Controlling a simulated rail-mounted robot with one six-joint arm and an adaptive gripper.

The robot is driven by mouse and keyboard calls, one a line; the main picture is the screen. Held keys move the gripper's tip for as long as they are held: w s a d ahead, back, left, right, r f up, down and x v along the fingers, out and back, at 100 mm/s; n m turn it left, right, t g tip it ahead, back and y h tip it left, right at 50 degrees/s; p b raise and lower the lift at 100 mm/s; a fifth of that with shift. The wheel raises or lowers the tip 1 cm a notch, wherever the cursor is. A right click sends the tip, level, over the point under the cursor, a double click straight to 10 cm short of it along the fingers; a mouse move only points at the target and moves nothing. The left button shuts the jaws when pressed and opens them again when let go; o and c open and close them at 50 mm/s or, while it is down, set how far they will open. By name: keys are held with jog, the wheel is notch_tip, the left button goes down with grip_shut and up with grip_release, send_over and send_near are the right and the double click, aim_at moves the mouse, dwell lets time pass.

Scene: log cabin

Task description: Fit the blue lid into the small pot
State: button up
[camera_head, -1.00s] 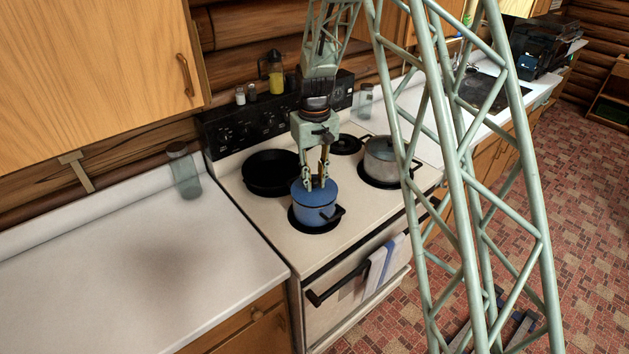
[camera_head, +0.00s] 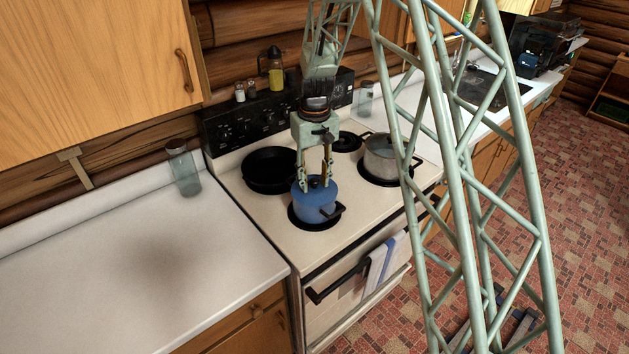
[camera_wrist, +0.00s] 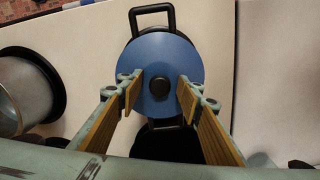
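The small blue pot (camera_head: 316,212) stands on the front-left burner of the stove, with a black handle at its right side. The blue lid (camera_head: 313,186) lies on top of the pot and looks level. In the wrist view the round lid (camera_wrist: 160,50) covers the pot's mouth, with a dark knob at its centre. My gripper (camera_head: 316,186) is just above the lid. Its two fingers are spread apart on either side of the knob, with a gap to it. The wrist view also shows my gripper (camera_wrist: 160,84) open and empty. The seam between lid and pot is too small to judge.
A black pan (camera_head: 268,170) is on the back-left burner. A steel pot (camera_head: 381,160) stands on the right burner. A glass jar (camera_head: 183,170) stands on the left counter (camera_head: 120,270), which is otherwise clear. A towel (camera_head: 384,262) hangs on the oven handle.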

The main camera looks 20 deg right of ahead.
aim_at(315, 181)
jog(key=shift+r, duration=0.1)
dwell(0.3)
notch_tip(315, 181, up, 12)
dwell(0.8)
dwell(0.8)
jog(key=s+r+t+b, duration=0.1)
jog(key=s+r+b, duration=0.2)
jog(key=s+r, duration=0.6)
jog(key=s+r+t+b, duration=0.15)
jog(key=s+r, duration=0.45)
jog(key=s, duration=0.7)
jog(key=s+f+m+t+b, duration=0.1)
jog(key=s+f+b, duration=0.2)
jog(key=s, duration=2.4)
jog(key=shift+s+m+b, duration=0.3)
jog(key=shift+b, duration=1.35)
